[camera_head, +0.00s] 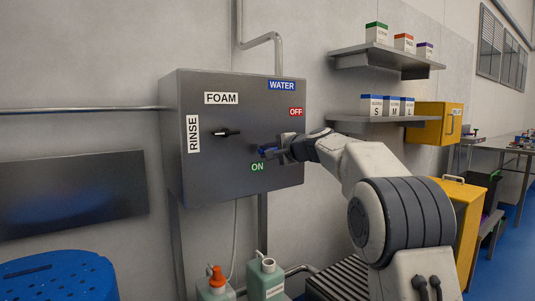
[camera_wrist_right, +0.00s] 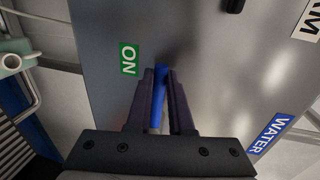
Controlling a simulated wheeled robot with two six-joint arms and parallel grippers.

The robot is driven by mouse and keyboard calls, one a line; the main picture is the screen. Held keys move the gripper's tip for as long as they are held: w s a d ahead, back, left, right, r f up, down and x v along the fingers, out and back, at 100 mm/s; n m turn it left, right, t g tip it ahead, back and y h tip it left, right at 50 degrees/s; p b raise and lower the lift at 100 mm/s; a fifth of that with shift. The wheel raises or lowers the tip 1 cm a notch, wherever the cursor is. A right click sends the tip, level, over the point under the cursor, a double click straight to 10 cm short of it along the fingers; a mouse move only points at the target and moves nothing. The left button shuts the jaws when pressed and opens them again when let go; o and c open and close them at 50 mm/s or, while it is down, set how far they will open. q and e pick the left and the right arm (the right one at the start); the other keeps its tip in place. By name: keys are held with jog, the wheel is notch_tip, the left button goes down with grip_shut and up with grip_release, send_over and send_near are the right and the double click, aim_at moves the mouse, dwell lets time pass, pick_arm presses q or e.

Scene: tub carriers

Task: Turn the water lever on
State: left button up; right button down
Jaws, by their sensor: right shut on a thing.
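The blue water lever (camera_head: 268,151) is on the right part of the grey control box's front, between the red OFF label (camera_head: 295,112) above and the green ON label (camera_head: 257,167) just below. My right gripper (camera_head: 274,151) reaches in from the right and is shut on the lever. In the right wrist view the blue lever (camera_wrist_right: 161,88) lies between the two dark fingers of the gripper (camera_wrist_right: 161,98), with the green ON label (camera_wrist_right: 129,58) close by on the left. The lever's pivot is hidden behind the gripper. My left gripper is not in view.
The grey box (camera_head: 232,95) also carries a black lever (camera_head: 226,132) between FOAM and RINSE labels. Canisters (camera_head: 266,279) stand below it. A blue tub (camera_head: 55,276) is at lower left. Shelves with boxes (camera_head: 385,105) and a yellow cabinet (camera_head: 437,124) are at right.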

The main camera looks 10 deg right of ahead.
jog(key=shift+f, duration=0.2)
jog(key=c, duration=0.8)
grip_release()
jog(key=shift+r, duration=0.1)
jog(key=b+v, duration=0.2)
jog(key=v, duration=0.8)
jog(key=shift+s, duration=0.2)
